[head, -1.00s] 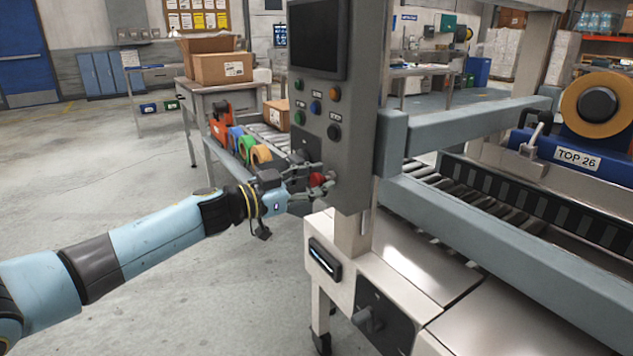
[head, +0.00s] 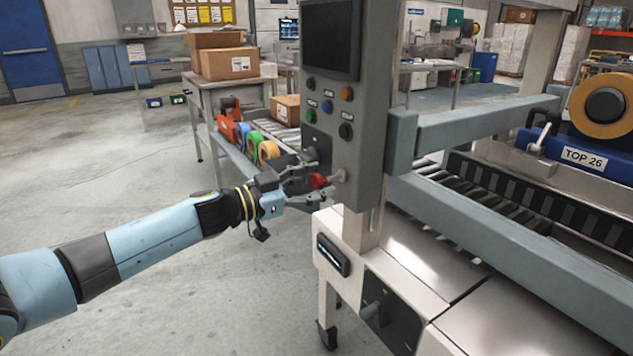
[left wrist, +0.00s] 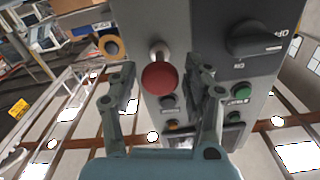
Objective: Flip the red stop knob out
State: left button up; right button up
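The red stop knob (head: 319,181) sticks out to the left from the lower part of the grey control panel (head: 357,130), on a short pale stem. In the left wrist view the red ball end (left wrist: 160,75) faces me, with the stem behind it. My left gripper (head: 311,181) has one finger above the knob and one below it in the head view. In the left wrist view the open fingers (left wrist: 162,82) stand on either side of the ball, with a gap visible on each side. My right gripper is not in view.
Several buttons (head: 347,93) sit above the knob on the panel. A black rotary switch (left wrist: 255,38) is near the knob in the left wrist view. Tape rolls (head: 268,150) and a carton (head: 286,109) lie behind the gripper. Open floor (head: 110,180) lies left.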

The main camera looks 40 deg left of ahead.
pick_arm(q)
jog(key=shift+o, duration=0.5)
jog(key=shift+w, duration=0.1)
jog(key=v, duration=1.2)
jog(key=shift+f, duration=0.1)
jog(key=s+f+n+g+y, duration=0.2)
jog(key=s+f+n, duration=0.15)
jog(key=f, duration=0.65)
jog(key=s+f+n+g+y, duration=0.1)
jog(key=s+f+n+y, duration=0.3)
jog(key=f, duration=0.6)
jog(key=s+f+g+y, duration=0.1)
jog(key=s+f+g, duration=0.1)
jog(key=s+f, duration=0.5)
jog(key=s+d+f+g, duration=0.3)
jog(key=s+f, duration=0.4)
jog(key=s, duration=0.2)
jog(key=s+d+f+g, duration=0.3)
jog(key=s+f, duration=0.4)
jog(key=s, duration=0.3)
jog(key=s+d+f+g, duration=0.4)
jog(key=s+f, duration=0.3)
jog(key=s, duration=0.3)
jog(key=shift+m+g+y, duration=0.3)
jog(key=shift+m+g, duration=0.1)
jog(key=shift+m, duration=0.05)
jog(key=shift+d, duration=0.1)
jog(key=shift+c, duration=0.2)
